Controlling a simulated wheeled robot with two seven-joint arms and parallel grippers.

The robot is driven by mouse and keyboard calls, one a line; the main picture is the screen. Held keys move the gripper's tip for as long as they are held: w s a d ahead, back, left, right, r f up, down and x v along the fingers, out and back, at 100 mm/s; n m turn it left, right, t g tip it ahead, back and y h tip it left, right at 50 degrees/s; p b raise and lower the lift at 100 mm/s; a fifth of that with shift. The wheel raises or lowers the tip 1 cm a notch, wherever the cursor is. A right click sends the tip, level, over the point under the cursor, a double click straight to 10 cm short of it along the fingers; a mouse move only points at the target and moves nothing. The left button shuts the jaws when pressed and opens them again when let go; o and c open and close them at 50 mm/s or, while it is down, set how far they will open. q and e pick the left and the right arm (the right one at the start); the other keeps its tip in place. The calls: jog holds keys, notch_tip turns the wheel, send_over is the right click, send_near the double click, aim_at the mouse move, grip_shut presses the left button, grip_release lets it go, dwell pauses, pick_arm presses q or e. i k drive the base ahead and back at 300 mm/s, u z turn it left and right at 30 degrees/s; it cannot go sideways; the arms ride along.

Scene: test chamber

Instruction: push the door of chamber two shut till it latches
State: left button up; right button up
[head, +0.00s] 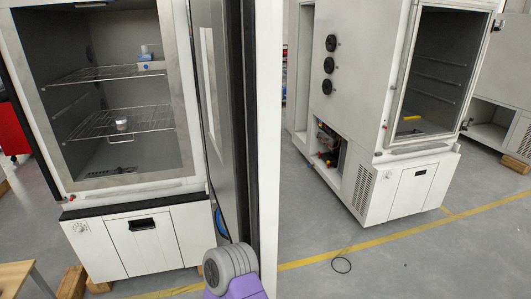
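A white test chamber (103,240) stands at the left with its front open and wire shelves (125,121) inside. Its door (267,120) stands wide open on the right side of the opening, swung out towards me and seen nearly edge-on. A dark seal runs along the door. No number shows, so I cannot tell which chamber is two. A grey and purple arm part of mine (235,273) is at the bottom middle, low in front of the door; I cannot tell whether they touch. Neither gripper is in view.
A second white chamber (350,85) stands at the right with a dark open interior and an open lower side bay. A table corner (15,276) is at lower left.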

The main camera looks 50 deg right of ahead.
aim_at(238, 44)
jog(key=k, duration=0.25)
jog(key=z, duration=1.1)
jog(key=k, duration=1.15)
jog(key=z, duration=0.9)
jog(key=i, duration=1.05)
jog(key=u, duration=0.55)
jog(key=i, duration=0.8)
jog(key=u, duration=0.85)
